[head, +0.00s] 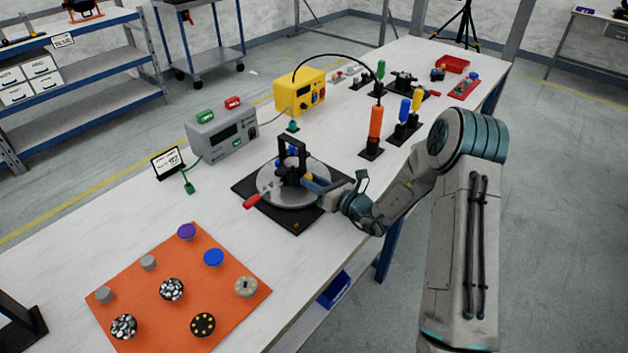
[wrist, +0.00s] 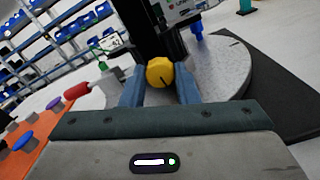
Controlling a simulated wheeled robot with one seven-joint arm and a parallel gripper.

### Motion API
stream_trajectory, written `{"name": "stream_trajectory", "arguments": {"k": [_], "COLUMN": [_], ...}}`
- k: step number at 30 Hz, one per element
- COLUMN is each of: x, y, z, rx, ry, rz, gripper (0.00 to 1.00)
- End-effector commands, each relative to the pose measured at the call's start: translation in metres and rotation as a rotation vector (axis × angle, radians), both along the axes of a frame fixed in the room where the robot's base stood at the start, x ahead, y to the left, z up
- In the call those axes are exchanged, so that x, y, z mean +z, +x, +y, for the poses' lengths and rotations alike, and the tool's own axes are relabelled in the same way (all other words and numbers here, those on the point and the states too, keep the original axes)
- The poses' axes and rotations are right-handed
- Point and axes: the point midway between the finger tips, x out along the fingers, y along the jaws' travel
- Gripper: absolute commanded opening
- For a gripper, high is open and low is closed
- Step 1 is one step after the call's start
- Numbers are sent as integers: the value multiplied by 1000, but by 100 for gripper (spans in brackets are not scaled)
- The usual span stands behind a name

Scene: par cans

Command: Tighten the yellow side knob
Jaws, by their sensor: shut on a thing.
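The yellow side knob (wrist: 160,72) is round with a dark line on its face. It sits on the side of a black upright fixture (head: 292,158), which stands on a round grey plate (head: 266,186). My gripper (wrist: 161,86) is shut on the knob, with one blue-grey finger on each side of it. In the head view my gripper (head: 312,181) reaches the fixture from the right, and the knob is mostly hidden there. A blue knob (wrist: 197,30) shows behind the yellow one in the wrist view.
A red handle (head: 254,201) sticks out at the plate's front left. A grey meter box (head: 221,137) and a yellow box (head: 299,94) stand behind. An orange mat (head: 180,270) with several knobs lies at front left. Screwdrivers, one orange (head: 375,124), stand at the right.

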Motion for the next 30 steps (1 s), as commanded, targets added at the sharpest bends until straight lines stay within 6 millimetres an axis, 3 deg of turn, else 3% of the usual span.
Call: {"name": "stream_trajectory", "arguments": {"k": [23, 24, 26, 30], "x": [0, 0, 0, 0], "y": [1, 1, 0, 0], "z": [-1, -1, -1, 0], "rx": [-2, -2, -2, -1], "ry": [81, 81, 81, 80], "rz": [103, 103, 102, 102], "gripper": [5, 33, 50, 50]}}
